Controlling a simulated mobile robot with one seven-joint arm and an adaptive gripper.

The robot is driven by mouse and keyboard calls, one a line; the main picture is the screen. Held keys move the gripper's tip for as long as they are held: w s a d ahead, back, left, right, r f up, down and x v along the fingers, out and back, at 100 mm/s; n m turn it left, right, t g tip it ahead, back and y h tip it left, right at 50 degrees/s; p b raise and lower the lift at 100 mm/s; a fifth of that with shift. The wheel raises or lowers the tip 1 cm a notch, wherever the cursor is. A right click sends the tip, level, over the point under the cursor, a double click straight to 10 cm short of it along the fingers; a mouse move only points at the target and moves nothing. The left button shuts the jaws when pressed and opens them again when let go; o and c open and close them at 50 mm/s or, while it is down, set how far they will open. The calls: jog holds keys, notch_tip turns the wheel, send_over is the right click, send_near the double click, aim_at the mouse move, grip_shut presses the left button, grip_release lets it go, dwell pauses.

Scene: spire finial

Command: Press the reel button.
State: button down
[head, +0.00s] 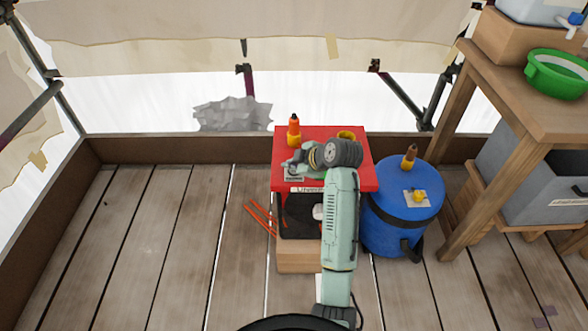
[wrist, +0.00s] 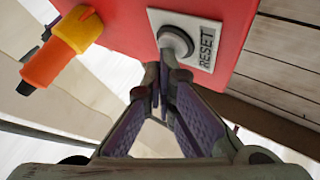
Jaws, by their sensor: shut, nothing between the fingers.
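A dark round button (wrist: 176,40) sits on a white plate (wrist: 203,58) that reads RESET, on a red surface, in the wrist view. I see no label reading reel. My gripper (wrist: 163,68) is shut and empty, its fingertips at the button's lower edge; whether they touch it I cannot tell. In the head view my gripper (head: 292,167) is over the front left of the red-topped box (head: 357,172), where my arm hides part of the top. A yellow knob (head: 419,196) on a pale plate tops the blue barrel (head: 396,230); its lettering is unreadable.
An orange-and-yellow upright piece (head: 294,131) stands on the red top's back left, and it shows beside my fingers in the wrist view (wrist: 60,48). A yellow ring (head: 346,135) is at the back. A wooden shelf (head: 477,100) stands right. The plank floor at left is mostly clear.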

aim_at(292, 171)
dwell(0.3)
jog(key=shift+r+p, duration=0.55)
jog(key=shift+r, duration=0.3)
notch_tip(292, 171, up, 5)
jog(key=p, duration=0.3)
dwell(0.7)
